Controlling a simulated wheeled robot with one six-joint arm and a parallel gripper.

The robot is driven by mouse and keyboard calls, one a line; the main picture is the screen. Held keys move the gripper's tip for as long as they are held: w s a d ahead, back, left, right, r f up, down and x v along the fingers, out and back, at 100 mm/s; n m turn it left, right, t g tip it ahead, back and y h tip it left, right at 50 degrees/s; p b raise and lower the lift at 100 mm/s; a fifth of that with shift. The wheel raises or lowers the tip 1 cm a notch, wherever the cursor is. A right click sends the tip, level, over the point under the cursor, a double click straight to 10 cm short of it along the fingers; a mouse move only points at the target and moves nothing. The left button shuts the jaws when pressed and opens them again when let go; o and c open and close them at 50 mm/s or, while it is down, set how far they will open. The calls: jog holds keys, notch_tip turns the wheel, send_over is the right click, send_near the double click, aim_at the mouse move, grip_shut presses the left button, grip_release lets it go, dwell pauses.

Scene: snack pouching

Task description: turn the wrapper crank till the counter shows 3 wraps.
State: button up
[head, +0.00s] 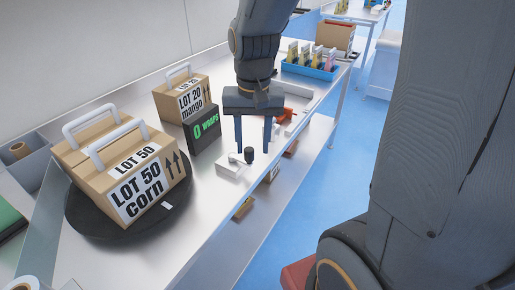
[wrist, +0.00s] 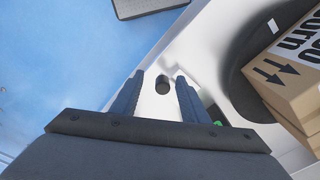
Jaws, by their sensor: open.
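The wrapper crank shows as a small white base (head: 232,166) with a black knob (head: 249,155) standing at its right. In the wrist view the black knob (wrist: 162,85) lies in the gap between my fingers, seen past their tips. My gripper (head: 252,149) is open and empty, pointing down over the knob; I cannot tell how far above it. The counter (head: 203,129) is a dark box with green text reading "0 WRAPS". A carton marked "LOT 50 corn" (head: 133,187) sits on the black round turntable (head: 88,229) left of the crank.
A "LOT 20 mango" carton (head: 182,98) stands behind the counter. A blue bin (head: 311,73) with several pouches is at the back. Small orange-red parts (head: 298,90) lie right of my gripper. The bench front between turntable and crank is clear.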

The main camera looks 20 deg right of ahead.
aim_at(249, 149)
jog(key=w+r+m, duration=0.2)
jog(key=w+m, duration=0.1)
jog(key=shift+w+d+r+g, duration=0.1)
jog(key=shift+w+r+g, duration=0.1)
jog(key=shift+g, duration=0.1)
jog(key=shift+f+p, duration=0.5)
jog(key=shift+f, duration=3.3)
grip_shut()
